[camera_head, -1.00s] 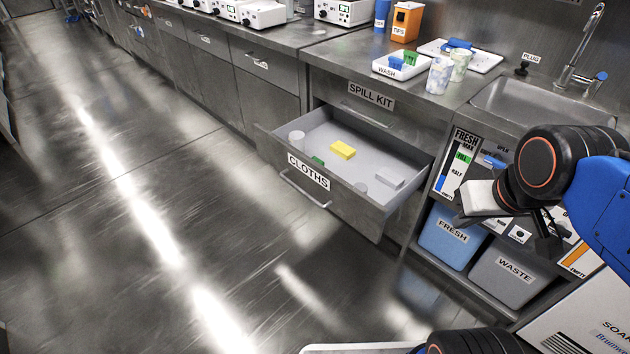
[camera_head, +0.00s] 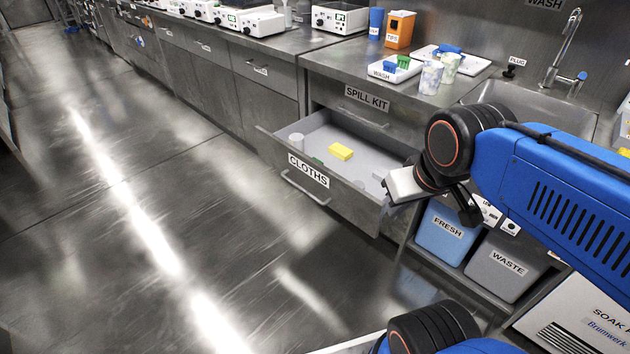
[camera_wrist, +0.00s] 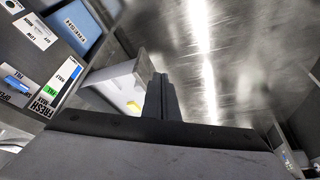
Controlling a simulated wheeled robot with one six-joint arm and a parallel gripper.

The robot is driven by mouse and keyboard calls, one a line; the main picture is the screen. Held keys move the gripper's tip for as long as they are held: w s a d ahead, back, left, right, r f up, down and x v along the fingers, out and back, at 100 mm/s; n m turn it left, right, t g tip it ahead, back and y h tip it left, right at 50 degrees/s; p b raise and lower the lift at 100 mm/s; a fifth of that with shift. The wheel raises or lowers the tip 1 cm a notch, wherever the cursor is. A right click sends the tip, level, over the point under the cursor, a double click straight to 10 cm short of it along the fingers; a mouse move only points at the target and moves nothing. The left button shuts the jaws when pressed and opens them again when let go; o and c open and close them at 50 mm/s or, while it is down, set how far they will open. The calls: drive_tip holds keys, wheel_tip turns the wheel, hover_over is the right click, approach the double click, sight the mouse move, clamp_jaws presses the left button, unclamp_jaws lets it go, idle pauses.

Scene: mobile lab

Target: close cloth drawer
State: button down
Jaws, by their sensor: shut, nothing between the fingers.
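The cloths drawer (camera_head: 335,205), a grey drawer labelled CLOTHS, stands pulled out from the counter in the head view. A bar handle (camera_head: 303,188) is on its front. Inside lie a yellow block (camera_head: 340,151), a white round item (camera_head: 296,140) and a small green item. My gripper (camera_head: 395,190) is at the drawer's right front corner in the head view, overlapping it; I cannot tell whether it touches. In the wrist view my gripper (camera_wrist: 161,97) is shut and empty, with the drawer (camera_wrist: 118,95) just left of its fingers.
The SPILL KIT drawer (camera_head: 350,105) above is shut. FRESH (camera_head: 447,232) and WASTE (camera_head: 505,268) bins stand on the low shelf to the right. The counter holds a WASH tray (camera_head: 395,70) and a sink. The floor (camera_head: 150,190) before the drawer is clear.

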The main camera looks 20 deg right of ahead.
drive_tip(key=w+n+g, duration=0.1)
drive_tip(key=w+n, duration=0.5)
drive_tip(key=w, duration=0.1)
drive_tip(key=n+g+h, duration=0.2)
drive_tip(key=n+h, duration=0.2)
drive_tip(key=n, duration=1.4)
approach(323, 178)
drive_tip(key=s+d+f, duration=0.2)
drive_tip(key=s+f, duration=0.2)
drive_tip(key=shift+w+d+f, duration=0.15)
drive_tip(key=shift+w+d, duration=0.25)
drive_tip(key=shift+d, duration=0.2)
drive_tip(key=shift+d, duration=0.1)
drive_tip(key=w+d, duration=0.5)
drive_tip(key=d, duration=0.4)
drive_tip(key=w+d, duration=0.6)
drive_tip(key=d, duration=0.4)
